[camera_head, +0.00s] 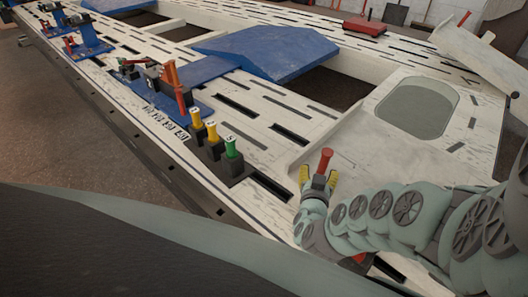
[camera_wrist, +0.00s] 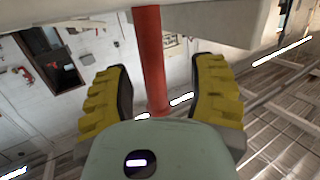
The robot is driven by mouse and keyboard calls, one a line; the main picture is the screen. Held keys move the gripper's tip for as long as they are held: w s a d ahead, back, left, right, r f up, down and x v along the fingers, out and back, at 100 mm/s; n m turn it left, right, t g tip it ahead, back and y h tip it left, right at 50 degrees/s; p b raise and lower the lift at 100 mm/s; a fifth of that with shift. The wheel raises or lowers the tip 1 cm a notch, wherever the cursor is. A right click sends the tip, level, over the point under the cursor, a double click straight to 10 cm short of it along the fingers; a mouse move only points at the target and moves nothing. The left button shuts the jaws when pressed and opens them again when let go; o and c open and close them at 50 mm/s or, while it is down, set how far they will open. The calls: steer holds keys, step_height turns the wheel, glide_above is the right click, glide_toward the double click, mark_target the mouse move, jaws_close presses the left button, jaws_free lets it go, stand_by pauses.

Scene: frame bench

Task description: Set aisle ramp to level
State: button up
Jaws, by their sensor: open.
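A red lever handle (camera_head: 325,160) stands upright at the near left corner of a white panel with a grey window (camera_head: 418,108). My gripper (camera_head: 319,175) is around this handle with its yellow fingers apart. In the wrist view the red rod (camera_wrist: 150,55) runs between the open yellow fingers (camera_wrist: 160,80), with gaps on both sides. The lever's base is hidden. A blue sloped plate (camera_head: 268,48) lies farther back on the bench. I cannot tell for certain which piece is the aisle ramp.
The white slotted bench (camera_head: 255,125) fills the middle. Red, yellow (camera_head: 212,132) and green (camera_head: 231,148) handles stand along its near edge, left of my gripper, by a number plate (camera_head: 166,124). Blue fixtures (camera_head: 87,36) stand far left. A tilted white slab (camera_head: 485,60) lies far right.

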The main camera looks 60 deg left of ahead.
steer(key=shift+v, duration=1.9)
